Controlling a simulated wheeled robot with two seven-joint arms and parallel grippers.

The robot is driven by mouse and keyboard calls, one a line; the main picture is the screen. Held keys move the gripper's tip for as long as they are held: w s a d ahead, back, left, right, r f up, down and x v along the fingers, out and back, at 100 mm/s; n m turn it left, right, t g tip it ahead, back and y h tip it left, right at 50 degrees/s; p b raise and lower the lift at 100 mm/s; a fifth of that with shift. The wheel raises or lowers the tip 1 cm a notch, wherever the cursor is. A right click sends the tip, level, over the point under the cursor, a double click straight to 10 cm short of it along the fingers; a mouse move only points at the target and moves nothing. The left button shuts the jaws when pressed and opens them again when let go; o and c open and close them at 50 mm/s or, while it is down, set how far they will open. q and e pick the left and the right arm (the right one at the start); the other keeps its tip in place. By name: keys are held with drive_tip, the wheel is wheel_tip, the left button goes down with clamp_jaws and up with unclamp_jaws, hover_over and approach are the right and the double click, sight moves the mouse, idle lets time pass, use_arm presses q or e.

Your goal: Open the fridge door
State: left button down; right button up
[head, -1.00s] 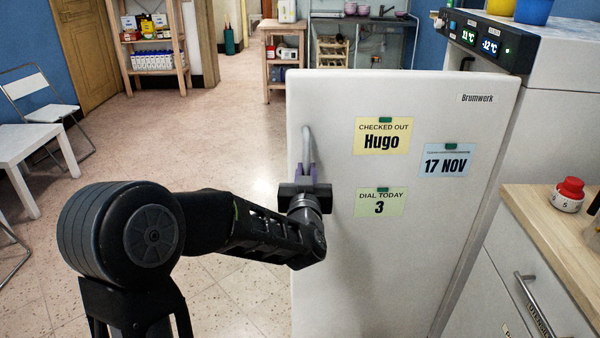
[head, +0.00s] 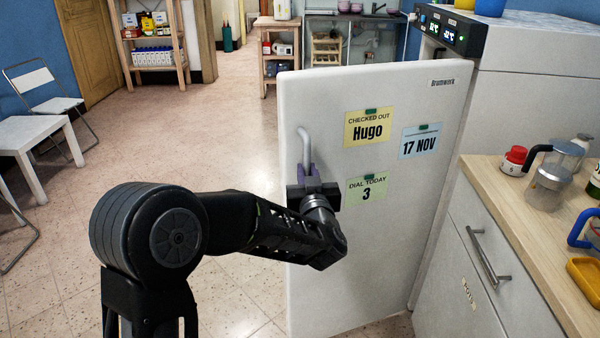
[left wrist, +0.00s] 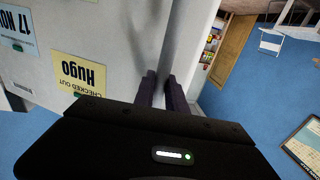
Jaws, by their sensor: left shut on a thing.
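The white fridge door (head: 420,200) stands ajar in the head view, swung out from the fridge body on the right. Its silver bar handle (head: 303,138) is near the door's left edge. My left gripper (head: 309,172) is shut on the handle, around its lower part. Three notes are fixed to the door: a yellow one (head: 368,128), a blue one (head: 420,142) and a green one (head: 366,189). My right gripper is not in view.
A white table (head: 30,132) and folding chair (head: 42,95) are at far left. The tiled floor (head: 220,130) left of the door is clear.

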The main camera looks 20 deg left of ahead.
use_arm(q)
drive_tip(key=shift+w+d+r, duration=0.1)
drive_tip(key=shift+d, duration=0.05)
drive_tip(key=c, duration=1.4)
unclamp_jaws()
drive_tip(key=shift+o, duration=0.2)
drive_tip(key=v, duration=0.7)
drive_tip(key=shift+s+d, duration=0.2)
drive_tip(key=shift+s, duration=0.15)
